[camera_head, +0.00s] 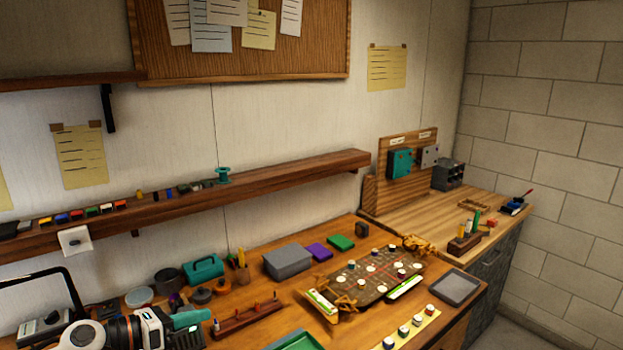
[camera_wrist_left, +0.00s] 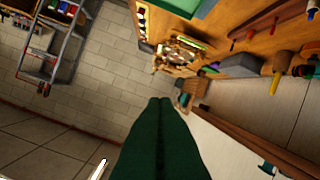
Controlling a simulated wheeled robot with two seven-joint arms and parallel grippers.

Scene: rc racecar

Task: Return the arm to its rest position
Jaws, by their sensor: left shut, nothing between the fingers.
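My left gripper (camera_head: 192,320) is at the lower left of the head view, at the end of a white and black arm. Its green fingers overlap the front left part of the wooden workbench in the picture. In the left wrist view the two green fingers (camera_wrist_left: 160,103) lie together, shut, with nothing between them. My right gripper is in neither view.
The workbench (camera_head: 262,299) holds a grey box (camera_head: 287,261), a teal toolbox (camera_head: 203,268), a game-like board (camera_head: 368,275) and a tablet (camera_head: 455,287). A wooden shelf (camera_head: 290,170) runs along the wall above. A metal rack (camera_wrist_left: 52,50) stands in the wrist view.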

